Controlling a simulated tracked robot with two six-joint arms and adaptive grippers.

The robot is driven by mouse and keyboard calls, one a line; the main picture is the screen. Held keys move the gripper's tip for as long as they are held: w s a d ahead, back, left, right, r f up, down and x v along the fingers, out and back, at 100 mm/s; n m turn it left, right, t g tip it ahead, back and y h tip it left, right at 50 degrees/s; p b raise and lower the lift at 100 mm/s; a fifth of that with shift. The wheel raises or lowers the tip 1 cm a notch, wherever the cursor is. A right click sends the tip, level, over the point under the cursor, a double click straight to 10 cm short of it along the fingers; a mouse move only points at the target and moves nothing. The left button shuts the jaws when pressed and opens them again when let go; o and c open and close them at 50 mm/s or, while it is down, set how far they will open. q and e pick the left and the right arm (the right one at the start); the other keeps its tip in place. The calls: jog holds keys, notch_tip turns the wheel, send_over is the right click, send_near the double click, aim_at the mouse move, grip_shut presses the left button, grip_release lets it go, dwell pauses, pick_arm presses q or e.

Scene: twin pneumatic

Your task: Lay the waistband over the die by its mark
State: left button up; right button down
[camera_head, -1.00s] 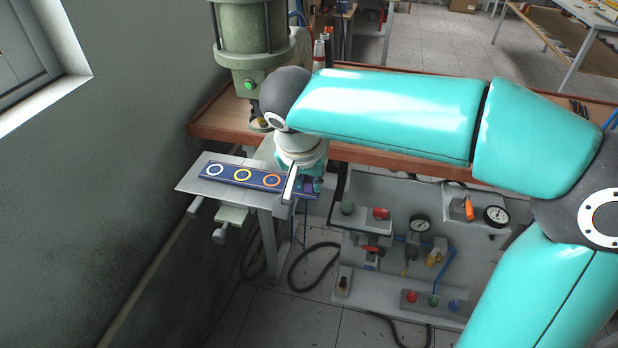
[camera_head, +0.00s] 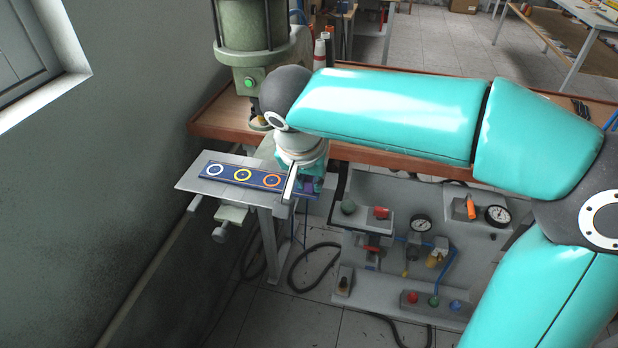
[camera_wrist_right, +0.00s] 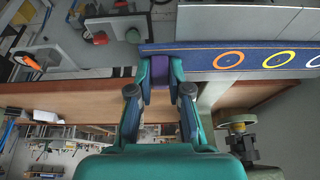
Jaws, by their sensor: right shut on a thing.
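The waistband (camera_head: 254,180) is a dark blue strip with a white, a yellow and an orange ring. It lies along a pale grey plate, with its right end at my right gripper (camera_head: 308,186). In the right wrist view the waistband (camera_wrist_right: 196,60) crosses the top, and my right gripper (camera_wrist_right: 160,72) is shut on it near its left end, at a purple patch (camera_wrist_right: 160,84). The arm and wrist hide part of this in the head view. I cannot clearly make out the die. My left gripper is not in view.
A green press (camera_head: 250,35) with a lit green button stands behind on the wooden bench (camera_head: 215,120). The pale plate (camera_head: 195,180) juts out near the wall. A grey pneumatic panel (camera_head: 395,270) with gauges and knobs is at lower right.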

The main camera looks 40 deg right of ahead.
jog(key=shift+f, duration=0.1)
jog(key=c, duration=1)
grip_release()
jog(key=v, duration=1.2)
